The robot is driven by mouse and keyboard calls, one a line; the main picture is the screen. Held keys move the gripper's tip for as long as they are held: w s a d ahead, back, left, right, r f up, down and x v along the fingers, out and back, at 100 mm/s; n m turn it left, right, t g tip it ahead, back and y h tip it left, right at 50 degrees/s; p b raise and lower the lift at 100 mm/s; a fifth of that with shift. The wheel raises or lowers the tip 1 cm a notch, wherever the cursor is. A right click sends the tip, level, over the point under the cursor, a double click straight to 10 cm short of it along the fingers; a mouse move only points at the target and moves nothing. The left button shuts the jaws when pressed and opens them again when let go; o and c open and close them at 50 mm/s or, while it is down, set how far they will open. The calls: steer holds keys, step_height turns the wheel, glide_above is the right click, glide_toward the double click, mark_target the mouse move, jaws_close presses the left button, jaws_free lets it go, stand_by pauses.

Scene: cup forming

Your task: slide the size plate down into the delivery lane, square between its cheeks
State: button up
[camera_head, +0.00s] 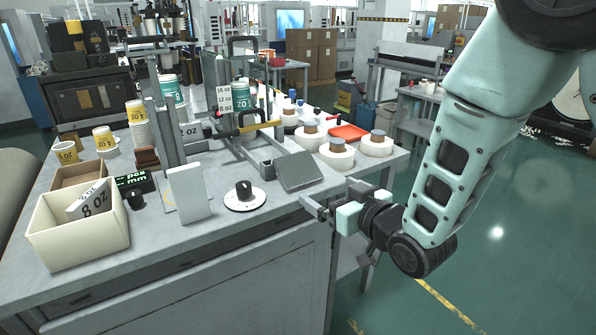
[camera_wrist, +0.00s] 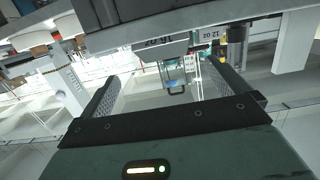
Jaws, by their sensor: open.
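A white size plate marked 12 OZ (camera_head: 189,130) stands among the uprights of the metal forming stand (camera_head: 170,140). A second plate marked 16 OZ (camera_head: 224,98) stands upright behind it, beside a teal cup. A third plate marked 8 OZ (camera_head: 90,203) leans in the cream bin (camera_head: 75,240). The grey rails (camera_head: 268,160) behind the tilted dark panel may be the delivery lane; I cannot make out its cheeks clearly. My gripper (camera_head: 331,197) is open and empty off the bench's front right edge. In the wrist view my gripper (camera_wrist: 165,82) shows nothing between its fingers.
A white upright block (camera_head: 187,194), a black knob on a round dial (camera_head: 244,193) and the tilted dark panel (camera_head: 299,171) stand near the front edge. Several white rolls (camera_head: 337,153) and an orange tray (camera_head: 348,132) stand at the right. The floor right of the bench is clear.

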mark_target(302, 173)
steer(key=p+x, duration=0.1)
steer(key=x, duration=0.5)
steer(key=shift+w+a, duration=0.1)
steer(key=shift+w, duration=0.1)
steer(key=shift+r+p+x, duration=0.15)
steer(key=shift+p+x, duration=0.35)
steer(key=shift+x, duration=0.85)
steer(key=shift+r+p+x, duration=0.1)
steer(key=shift+p+x, duration=0.35)
steer(key=shift+x, duration=0.85)
steer(key=shift+a, duration=0.15)
steer(key=c, duration=0.8)
steer(key=shift+c, duration=0.2)
steer(key=shift+r, duration=0.1)
